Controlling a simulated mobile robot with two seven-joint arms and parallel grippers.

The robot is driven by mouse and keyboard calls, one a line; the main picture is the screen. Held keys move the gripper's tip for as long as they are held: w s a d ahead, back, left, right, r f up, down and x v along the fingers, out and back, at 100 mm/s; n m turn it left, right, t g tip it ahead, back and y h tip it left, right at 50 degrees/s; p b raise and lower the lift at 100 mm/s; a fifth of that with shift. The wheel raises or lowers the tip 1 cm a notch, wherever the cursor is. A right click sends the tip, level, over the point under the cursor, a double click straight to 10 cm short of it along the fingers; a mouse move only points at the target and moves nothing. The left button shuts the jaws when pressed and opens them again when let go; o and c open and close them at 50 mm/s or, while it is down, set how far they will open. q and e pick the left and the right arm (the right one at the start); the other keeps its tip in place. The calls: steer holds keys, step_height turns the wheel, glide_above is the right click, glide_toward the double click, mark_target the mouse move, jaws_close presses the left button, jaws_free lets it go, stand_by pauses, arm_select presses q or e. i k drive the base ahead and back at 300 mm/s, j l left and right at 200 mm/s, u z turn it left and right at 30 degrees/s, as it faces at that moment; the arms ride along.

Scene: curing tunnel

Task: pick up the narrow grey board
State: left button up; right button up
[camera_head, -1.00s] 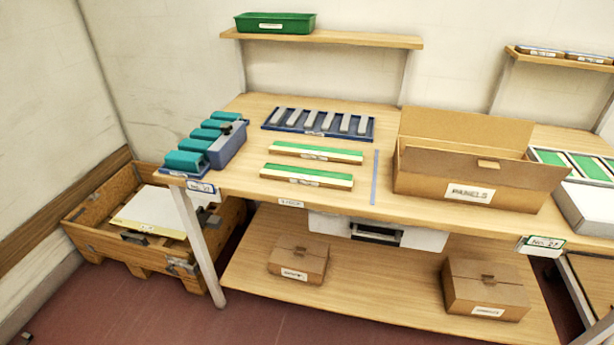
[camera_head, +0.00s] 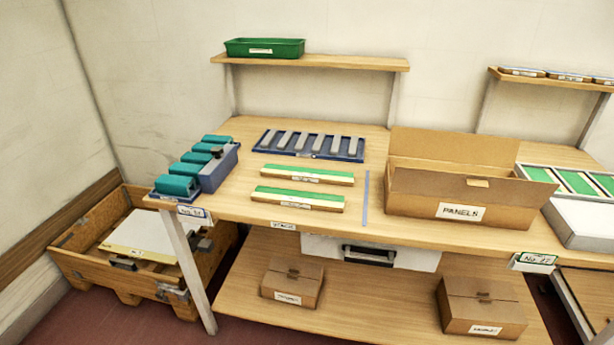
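Several narrow grey boards lie side by side in a blue tray (camera_head: 258,139) at the back of the wooden table; one near the middle is this grey board (camera_head: 318,142). I cannot tell which of them the task means. A wider pale grey-white panel (camera_head: 150,232) lies in the wooden crate on the floor at the left. Neither of my grippers is in view.
Two green-topped strips (camera_head: 300,197) lie in front of the tray. Teal blocks with a blue bin (camera_head: 219,170) stand at the table's left end. An open carton marked PANELS (camera_head: 430,195) stands right of a blue tape line (camera_head: 366,198). A shelf (camera_head: 330,62) hangs above.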

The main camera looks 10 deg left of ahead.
mark_target(286, 171)
steer(key=z, duration=0.55)
steer(key=j+z, duration=0.4)
steer(key=k+j+z, duration=0.1)
steer(key=j+z, duration=0.3)
steer(key=k+j+z, duration=0.1)
steer(key=j, duration=0.2)
steer(key=k+j+z, duration=0.1)
steer(key=j, duration=0.15)
steer(key=k+j, duration=0.1)
steer(key=j, duration=0.2)
steer(key=k+j, duration=0.15)
steer(key=j, duration=0.25)
steer(key=k+j+z, duration=0.1)
steer(key=j, duration=0.25)
